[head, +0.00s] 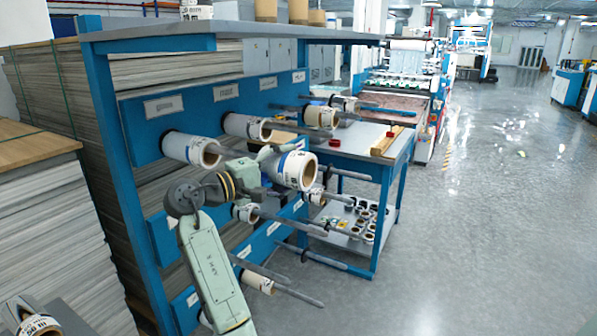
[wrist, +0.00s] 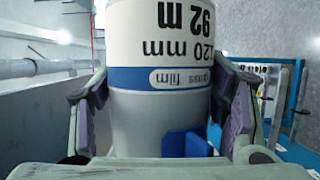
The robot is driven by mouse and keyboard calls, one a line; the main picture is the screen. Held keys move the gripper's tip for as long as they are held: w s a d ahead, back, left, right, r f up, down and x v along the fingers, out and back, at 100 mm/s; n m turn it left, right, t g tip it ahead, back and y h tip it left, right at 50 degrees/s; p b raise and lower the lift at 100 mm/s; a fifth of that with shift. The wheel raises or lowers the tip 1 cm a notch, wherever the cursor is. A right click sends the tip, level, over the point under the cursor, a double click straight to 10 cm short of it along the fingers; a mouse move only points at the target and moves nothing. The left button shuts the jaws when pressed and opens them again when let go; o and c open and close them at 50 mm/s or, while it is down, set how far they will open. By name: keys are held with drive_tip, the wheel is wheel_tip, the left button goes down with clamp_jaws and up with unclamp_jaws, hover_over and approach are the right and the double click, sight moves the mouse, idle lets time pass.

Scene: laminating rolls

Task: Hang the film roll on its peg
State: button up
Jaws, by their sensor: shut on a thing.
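The film roll (head: 290,170) is white with a blue band and a brown core, and my gripper (head: 265,170) is shut on it in front of the rack. In the wrist view the roll (wrist: 160,70) sits between both fingers, its upside-down print reading "gloss film", "120 mm" and "92 m". The rack (head: 140,130) has a peg labelled "gloss" (head: 163,105), with a roll (head: 190,149) at its inner end. A bare grey rod end (head: 345,173) shows right of the held roll. I cannot tell whether a peg passes through the core.
Other rolls hang on neighbouring pegs, such as one at upper middle (head: 245,127) and one further right (head: 320,116). Lower pegs (head: 335,261) stick out below my gripper. A blue table (head: 350,150) stands behind. The floor (head: 480,230) at right is clear.

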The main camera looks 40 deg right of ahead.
sight(225, 155)
drive_tip(key=shift+w+a+r, duration=0.1)
drive_tip(key=shift+w+a, duration=1)
drive_tip(key=shift+w, duration=1.55)
drive_tip(key=shift+w+a+f, duration=0.1)
drive_tip(key=shift+w+a, duration=1.05)
drive_tip(key=shift+w, duration=1.55)
drive_tip(key=shift+w+a+r, duration=0.1)
drive_tip(key=shift+w+a, duration=1)
drive_tip(key=shift+w, duration=1.55)
drive_tip(key=o, duration=1.5)
